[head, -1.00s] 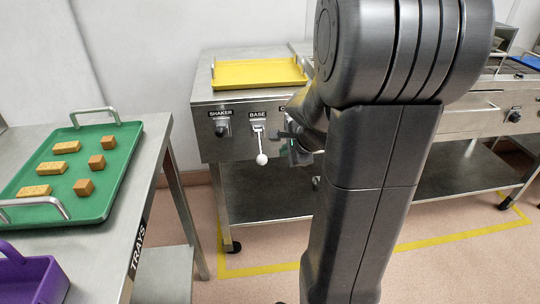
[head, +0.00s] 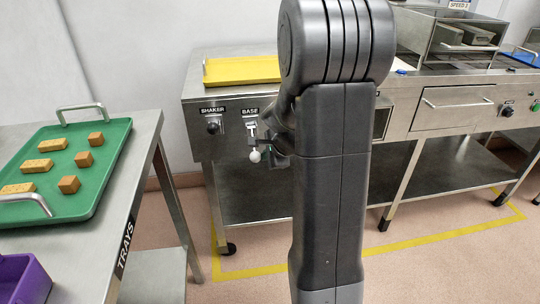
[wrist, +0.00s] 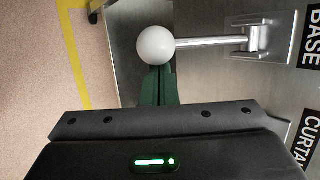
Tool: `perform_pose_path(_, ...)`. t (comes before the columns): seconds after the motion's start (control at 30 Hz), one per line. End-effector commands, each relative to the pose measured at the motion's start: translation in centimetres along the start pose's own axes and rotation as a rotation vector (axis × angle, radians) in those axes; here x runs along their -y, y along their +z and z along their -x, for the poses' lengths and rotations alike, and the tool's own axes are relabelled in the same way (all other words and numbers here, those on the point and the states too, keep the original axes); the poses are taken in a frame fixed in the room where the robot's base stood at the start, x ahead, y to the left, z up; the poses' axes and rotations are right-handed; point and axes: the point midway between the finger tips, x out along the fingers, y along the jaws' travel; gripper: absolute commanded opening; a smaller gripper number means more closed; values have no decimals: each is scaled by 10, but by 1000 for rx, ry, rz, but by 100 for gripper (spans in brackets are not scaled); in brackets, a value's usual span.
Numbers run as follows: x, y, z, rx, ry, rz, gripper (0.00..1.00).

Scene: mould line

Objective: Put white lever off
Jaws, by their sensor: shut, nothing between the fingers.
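The white lever has a round white ball (head: 255,156) on a short metal rod and sits under the BASE label on the front panel of the steel bench. In the head view it points downward from its bracket. In the wrist view the ball (wrist: 156,45) is at upper centre, with the rod running right to the bracket (wrist: 262,38). My gripper (wrist: 158,72) is shut and empty. Its green fingertips are right beside the ball, touching or almost touching; I cannot tell which. My arm hides part of the panel to the right.
A black SHAKER knob (head: 213,127) is left of the lever. A yellow tray (head: 240,70) lies on the bench top. A green tray (head: 75,165) with several small blocks and a purple bin (head: 25,280) stand on the left table. A CURTAIN label, partly cut off, shows in the wrist view.

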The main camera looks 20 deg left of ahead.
Motion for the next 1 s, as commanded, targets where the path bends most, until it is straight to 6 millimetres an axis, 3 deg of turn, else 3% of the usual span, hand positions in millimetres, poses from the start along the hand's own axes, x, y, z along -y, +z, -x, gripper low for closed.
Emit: perform_pose_path(1.0, 3, 2, 7, 1, 60, -17, 0)
